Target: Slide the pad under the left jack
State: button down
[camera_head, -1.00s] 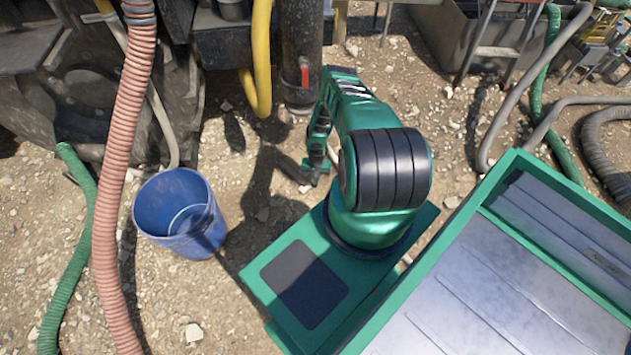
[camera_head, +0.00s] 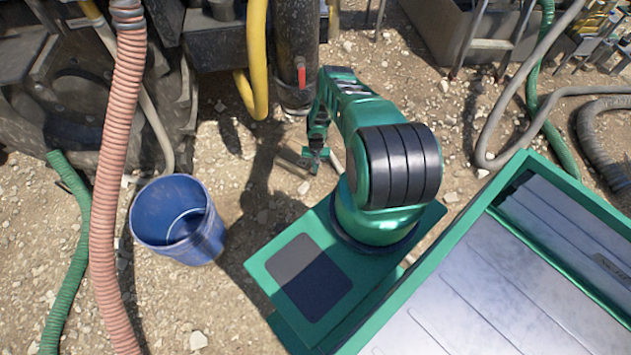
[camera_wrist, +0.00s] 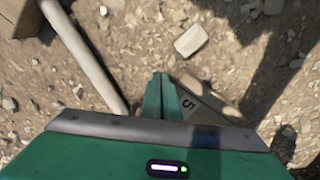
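The pad, a flat grey-brown piece marked "5" (camera_wrist: 208,107), lies on the gravel. In the head view, it appears to be the small slab (camera_head: 291,161) left of my gripper (camera_head: 316,158). In the wrist view, my green fingertips (camera_wrist: 160,82) are close together, and the pad is right against or just beside them on the right. Whether they touch it I cannot tell. A black upright cylinder with a red handle (camera_head: 294,45), likely the left jack, stands behind the pad in the head view. Its foot is partly in shadow.
A pale pipe (camera_wrist: 85,55) lies left of my fingers. A wooden block edge (camera_wrist: 20,18) is at upper left. A blue bucket (camera_head: 150,225), a pink hose (camera_head: 112,150) and a yellow hose (camera_head: 257,60) stand left. Loose stones lie around; open gravel lies right of my gripper.

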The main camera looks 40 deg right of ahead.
notch_tip(320, 180, up, 10)
jog(key=s+a, duration=0.2)
jog(key=shift+s+a, duration=0.4)
dwell(0.4)
